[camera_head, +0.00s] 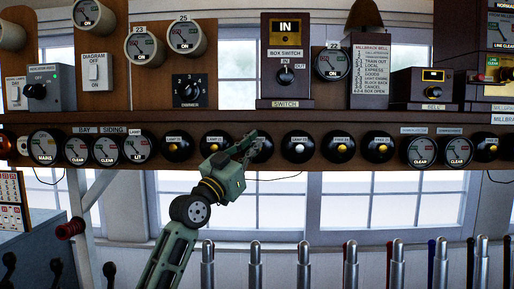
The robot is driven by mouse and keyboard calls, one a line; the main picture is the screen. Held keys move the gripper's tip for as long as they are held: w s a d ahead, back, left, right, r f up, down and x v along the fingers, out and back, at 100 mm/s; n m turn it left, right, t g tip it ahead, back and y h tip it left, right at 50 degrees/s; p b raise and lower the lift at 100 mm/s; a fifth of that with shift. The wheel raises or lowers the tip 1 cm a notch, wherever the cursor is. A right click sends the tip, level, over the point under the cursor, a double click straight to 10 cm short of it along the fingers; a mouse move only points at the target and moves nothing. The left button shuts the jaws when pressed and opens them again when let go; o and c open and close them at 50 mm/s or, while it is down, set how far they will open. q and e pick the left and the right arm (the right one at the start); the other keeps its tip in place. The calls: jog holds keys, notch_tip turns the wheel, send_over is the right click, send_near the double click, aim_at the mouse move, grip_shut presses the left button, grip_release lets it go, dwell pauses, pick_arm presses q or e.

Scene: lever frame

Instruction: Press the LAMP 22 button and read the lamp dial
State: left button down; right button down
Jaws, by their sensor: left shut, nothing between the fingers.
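My left gripper (249,141) reaches up from below to the row of round black buttons and is shut and empty. Its fingertips overlap the left side of one black button (264,150), whose label is hidden behind the gripper. I cannot tell whether they touch it. The button with a white centre (299,149) is just to the right; its small label may read LAMP 22, but is too blurred to be sure. The round lamp dial marked 22 (332,62) is on the upper board and appears to read ON. My right gripper is not in view.
More buttons and dials line the brown shelf (400,123). The box switch (286,70) stands above the gripper, with a bell unit (433,86) farther right. Several upright metal levers (303,262) stand below. A red-tipped handle (70,229) sticks out at lower left.

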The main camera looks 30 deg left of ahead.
pick_arm(q)
jog(key=s, duration=0.1)
jog(key=s+d, duration=0.1)
jog(key=s+p, duration=0.1)
jog(key=shift+s+d, duration=0.1)
jog(key=shift+d, duration=0.15)
